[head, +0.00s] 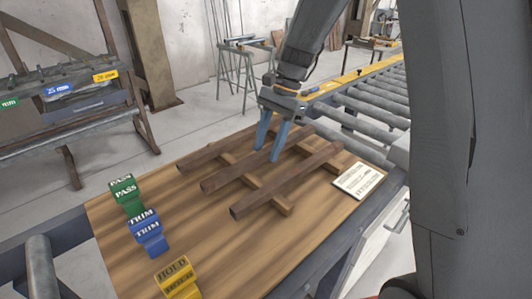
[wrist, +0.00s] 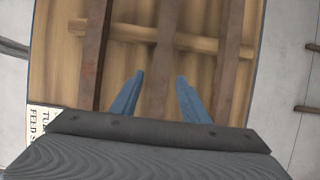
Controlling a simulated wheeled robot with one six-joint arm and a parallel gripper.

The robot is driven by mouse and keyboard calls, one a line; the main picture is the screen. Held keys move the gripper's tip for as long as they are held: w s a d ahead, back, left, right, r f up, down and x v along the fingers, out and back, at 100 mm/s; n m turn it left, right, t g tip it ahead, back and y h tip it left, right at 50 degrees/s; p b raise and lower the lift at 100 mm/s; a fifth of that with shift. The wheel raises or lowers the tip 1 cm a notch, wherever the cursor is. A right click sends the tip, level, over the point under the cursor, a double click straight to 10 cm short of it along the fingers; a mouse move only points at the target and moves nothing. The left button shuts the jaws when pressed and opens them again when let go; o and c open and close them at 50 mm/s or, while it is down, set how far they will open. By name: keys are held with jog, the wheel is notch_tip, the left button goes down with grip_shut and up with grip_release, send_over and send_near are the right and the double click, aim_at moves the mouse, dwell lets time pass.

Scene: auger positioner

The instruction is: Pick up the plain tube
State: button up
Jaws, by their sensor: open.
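Three brown tubes lie side by side across wooden strips on a tabletop: a front tube (head: 285,182), a middle tube (head: 232,178) and a back tube (head: 205,155). In the wrist view they are the left tube (wrist: 95,50), the middle tube (wrist: 168,45) and the right tube (wrist: 231,55). The left one there has faint reddish patches. I cannot tell which is the plain tube. My gripper (head: 267,153), with blue fingers, is open and points down over the middle tube. In the wrist view the middle tube runs between the fingertips (wrist: 160,78). The height gap is unclear.
Green PASS (head: 125,193), blue TRIM (head: 147,232) and yellow HOLD (head: 176,278) markers stand along the tabletop's left side. A printed plate (head: 359,181) lies at its right edge. A roller conveyor (head: 372,108) runs behind. The wooden tabletop (head: 240,260) is bare in front.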

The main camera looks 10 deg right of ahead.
grip_shut()
